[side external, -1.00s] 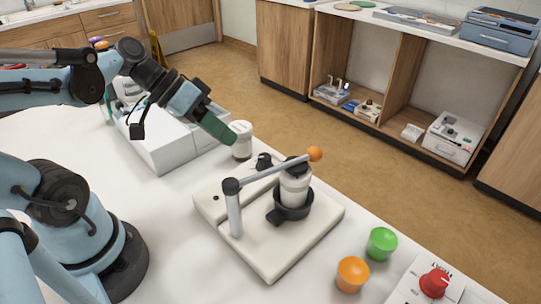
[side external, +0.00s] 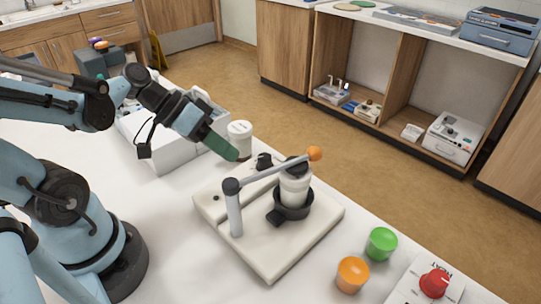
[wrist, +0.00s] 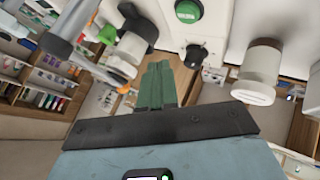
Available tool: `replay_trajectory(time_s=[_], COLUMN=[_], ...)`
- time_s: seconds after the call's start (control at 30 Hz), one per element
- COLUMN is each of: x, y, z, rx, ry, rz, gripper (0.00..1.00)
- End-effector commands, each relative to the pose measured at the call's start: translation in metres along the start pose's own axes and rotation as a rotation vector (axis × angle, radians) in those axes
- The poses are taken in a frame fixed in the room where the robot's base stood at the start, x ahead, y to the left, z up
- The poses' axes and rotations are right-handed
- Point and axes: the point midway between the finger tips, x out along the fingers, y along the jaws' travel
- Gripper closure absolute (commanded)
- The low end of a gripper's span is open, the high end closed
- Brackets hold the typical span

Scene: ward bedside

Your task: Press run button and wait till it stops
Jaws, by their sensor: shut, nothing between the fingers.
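A round green button (wrist: 187,11) with a dark rim shows at the top of the wrist view, on a pale surface. A smaller black button or knob (wrist: 195,55) is below it. I cannot read any label or match this green button surely in the side view. My gripper (side external: 232,153) has green fingers that are shut and empty. They point down and right, beside a white lidded jar (side external: 239,139). In the wrist view the shut fingers (wrist: 157,85) point up, left of the jar (wrist: 259,70). I see no contact with a button.
A lever press (side external: 265,172) with an orange knob stands over a jar in a black holder (side external: 290,205) on a cream base (side external: 270,262). White boxes (side external: 165,145) stand behind my gripper.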

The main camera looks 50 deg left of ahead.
Motion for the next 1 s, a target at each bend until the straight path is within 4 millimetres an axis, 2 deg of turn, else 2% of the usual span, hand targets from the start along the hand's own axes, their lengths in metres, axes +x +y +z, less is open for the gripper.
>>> replay_trajectory(time_s=[0.5,1.0], x=[0.027,0.032], y=[-0.020,-0.023], z=[0.019,0.023], rx=[0.000,0.000], ry=[0.000,0.000], rz=[0.000,0.000], gripper=[1.00,1.00])
